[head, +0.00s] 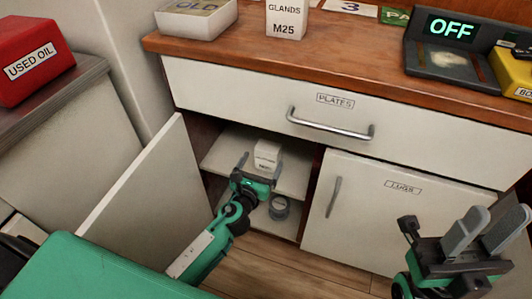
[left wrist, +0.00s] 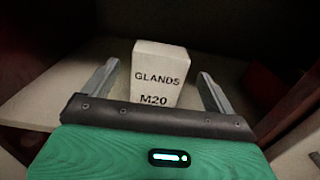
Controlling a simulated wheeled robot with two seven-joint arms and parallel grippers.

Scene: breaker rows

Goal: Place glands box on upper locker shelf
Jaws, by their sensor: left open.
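A white box marked GLANDS M20 (left wrist: 160,75) stands upright on the upper shelf (head: 225,153) inside the open left locker; it also shows in the head view (head: 267,153). My left gripper (head: 262,167) reaches into the locker and is open. In the left wrist view its fingers (left wrist: 157,74) stand on either side of the box, with a visible gap at each side. A second white box, marked GLANDS M25 (head: 287,18), stands on the wooden counter. My right gripper (head: 500,213) is open and empty in front of the right locker door.
The left locker door (head: 150,200) is swung open; the LUGS door (head: 355,215) and PLATES drawer (head: 290,95) are shut. A grey round item (head: 279,208) sits on the locker's lower level. The counter (head: 350,45) holds an OLD tray (head: 197,17) and a device reading OFF (head: 450,60).

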